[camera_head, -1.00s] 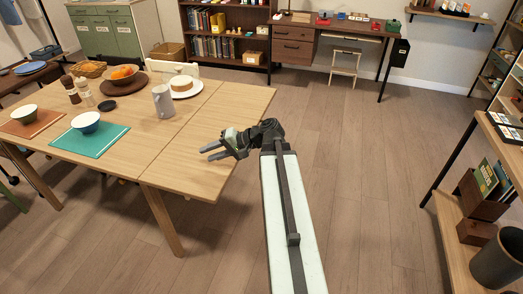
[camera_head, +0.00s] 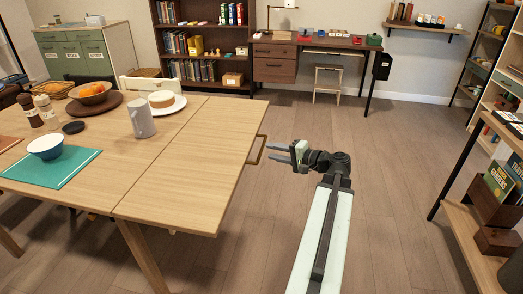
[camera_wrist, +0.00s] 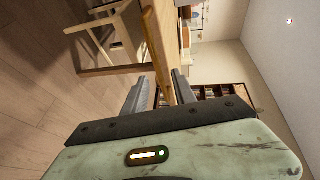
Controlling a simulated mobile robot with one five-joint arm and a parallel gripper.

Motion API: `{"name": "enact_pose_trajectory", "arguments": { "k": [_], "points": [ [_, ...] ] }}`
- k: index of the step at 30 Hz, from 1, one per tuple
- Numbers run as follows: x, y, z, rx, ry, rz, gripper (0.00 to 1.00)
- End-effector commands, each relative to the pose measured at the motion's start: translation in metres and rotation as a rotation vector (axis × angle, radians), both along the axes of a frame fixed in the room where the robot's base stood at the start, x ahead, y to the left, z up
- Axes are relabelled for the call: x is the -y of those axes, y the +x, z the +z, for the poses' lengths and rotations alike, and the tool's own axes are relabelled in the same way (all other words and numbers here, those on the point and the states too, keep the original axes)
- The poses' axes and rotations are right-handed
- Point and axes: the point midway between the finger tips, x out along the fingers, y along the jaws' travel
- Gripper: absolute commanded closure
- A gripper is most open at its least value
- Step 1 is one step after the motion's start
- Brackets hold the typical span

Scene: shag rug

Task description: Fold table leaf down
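The wooden table leaf (camera_head: 205,150) is level with the main tabletop (camera_head: 105,140), joined along a seam, and its top is bare. A loop handle (camera_head: 257,150) sticks out from its right edge. My gripper (camera_head: 268,153) is at the leaf's right side, fingers pointing left at the handle. In the wrist view its two grey fingers (camera_wrist: 160,95) are apart, with a wooden bar (camera_wrist: 157,50), seemingly the leaf's edge, in line between them. I cannot tell whether the fingertips touch the handle.
A shelf unit (camera_head: 457,215) stands at the right. The floor between is clear.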

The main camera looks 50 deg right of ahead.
Motion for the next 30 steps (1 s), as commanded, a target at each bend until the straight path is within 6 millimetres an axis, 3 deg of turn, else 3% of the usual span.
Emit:
{"name": "enact_pose_trajectory", "arguments": {
  "k": [9,19,23,30],
  "points": [
    [-0.003,0.048,-0.011,0.0,0.0,-0.007,0.67],
    [-0.003,0.053,-0.011,0.0,0.0,-0.011,0.67],
    [-0.003,0.053,-0.011,0.0,0.0,-0.011,1.0],
    [-0.003,0.053,-0.011,-0.001,-0.001,-0.011,1.0]
  ]
}}
